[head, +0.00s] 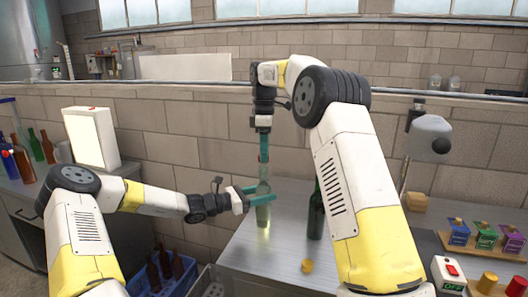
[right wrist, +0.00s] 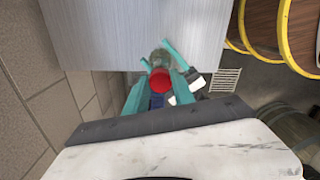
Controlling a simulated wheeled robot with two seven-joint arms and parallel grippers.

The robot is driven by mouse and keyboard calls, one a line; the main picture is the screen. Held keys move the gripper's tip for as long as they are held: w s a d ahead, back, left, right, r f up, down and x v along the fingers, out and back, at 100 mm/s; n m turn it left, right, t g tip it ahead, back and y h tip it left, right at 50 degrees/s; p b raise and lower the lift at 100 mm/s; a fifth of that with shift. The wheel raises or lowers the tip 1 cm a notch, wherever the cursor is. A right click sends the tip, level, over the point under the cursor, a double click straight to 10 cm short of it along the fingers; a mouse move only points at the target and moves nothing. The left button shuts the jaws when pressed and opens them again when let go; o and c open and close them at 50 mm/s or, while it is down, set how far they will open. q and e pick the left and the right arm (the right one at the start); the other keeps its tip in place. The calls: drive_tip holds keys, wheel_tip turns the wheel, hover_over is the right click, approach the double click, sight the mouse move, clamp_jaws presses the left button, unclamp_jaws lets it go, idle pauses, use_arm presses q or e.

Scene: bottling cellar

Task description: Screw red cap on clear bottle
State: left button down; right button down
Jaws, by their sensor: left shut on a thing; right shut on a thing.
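The clear bottle (head: 263,214) stands upright near the left edge of the metal table. My left gripper (head: 260,196) is shut around its body from the side. My right gripper (head: 264,152) points straight down above the bottle and is shut on the red cap (right wrist: 158,81). The cap sits between the teal fingertips in the right wrist view, and the clear bottle's shoulder (right wrist: 160,58) shows just past it. In the head view the fingers mostly hide the cap and the bottle's mouth, so I cannot tell whether the cap touches the neck.
A dark green bottle (head: 315,214) stands right of the clear one on the table (head: 262,246). A yellow cap (head: 307,266) lies near the front. A switch box (head: 449,272), a wooden block (head: 416,201) and coloured boxes are at right. A blue crate (head: 178,275) holds bottles below left.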

idle(0.5)
drive_tip(key=shift+f, duration=0.9)
drive_tip(key=shift+f, duration=0.55)
